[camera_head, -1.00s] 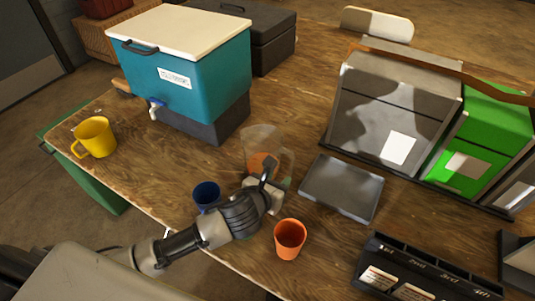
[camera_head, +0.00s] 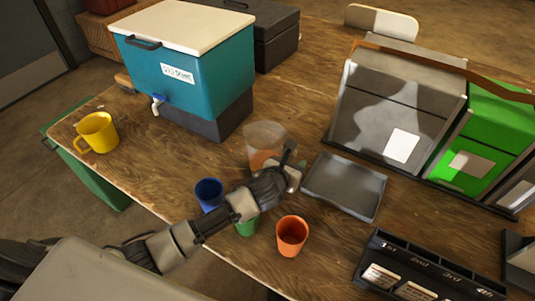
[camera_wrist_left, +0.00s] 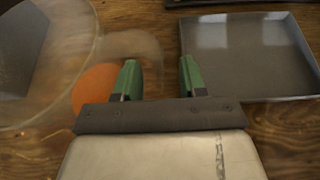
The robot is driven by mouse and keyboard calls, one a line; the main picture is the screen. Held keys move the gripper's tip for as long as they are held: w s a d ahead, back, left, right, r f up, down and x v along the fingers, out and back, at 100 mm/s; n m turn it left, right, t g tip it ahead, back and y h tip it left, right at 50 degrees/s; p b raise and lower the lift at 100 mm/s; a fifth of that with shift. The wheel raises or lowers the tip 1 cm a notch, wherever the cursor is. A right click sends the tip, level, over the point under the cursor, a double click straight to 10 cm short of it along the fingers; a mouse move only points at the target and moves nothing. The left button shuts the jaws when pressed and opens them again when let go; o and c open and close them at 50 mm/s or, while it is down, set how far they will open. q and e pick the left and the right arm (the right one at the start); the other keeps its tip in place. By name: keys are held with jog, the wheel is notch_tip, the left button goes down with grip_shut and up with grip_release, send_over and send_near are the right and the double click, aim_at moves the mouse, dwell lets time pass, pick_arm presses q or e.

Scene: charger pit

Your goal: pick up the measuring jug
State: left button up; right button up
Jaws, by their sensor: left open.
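The measuring jug (camera_head: 262,136) is clear and stands upright on the wooden table, in the middle of the head view. Something orange shows low in or behind it. In the left wrist view the jug (camera_wrist_left: 60,20) fills the upper left, and its faint clear handle (camera_wrist_left: 128,42) points towards my fingers. My left gripper (camera_head: 293,160) is at the jug's right side, open and empty. In the left wrist view its green-tipped fingers (camera_wrist_left: 159,76) are apart, the left one overlapping the handle. I cannot tell whether they touch it. My right gripper is not in view.
Blue (camera_head: 208,192), green (camera_head: 246,226) and orange (camera_head: 291,236) cups stand near my left arm. A grey tray (camera_head: 345,186) lies right of the gripper. A teal cooler (camera_head: 190,75) stands behind left, and a yellow mug (camera_head: 97,133) at the left edge.

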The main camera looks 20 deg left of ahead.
pick_arm(q)
grip_shut()
jog(key=shift+s, duration=0.1)
dwell(0.4)
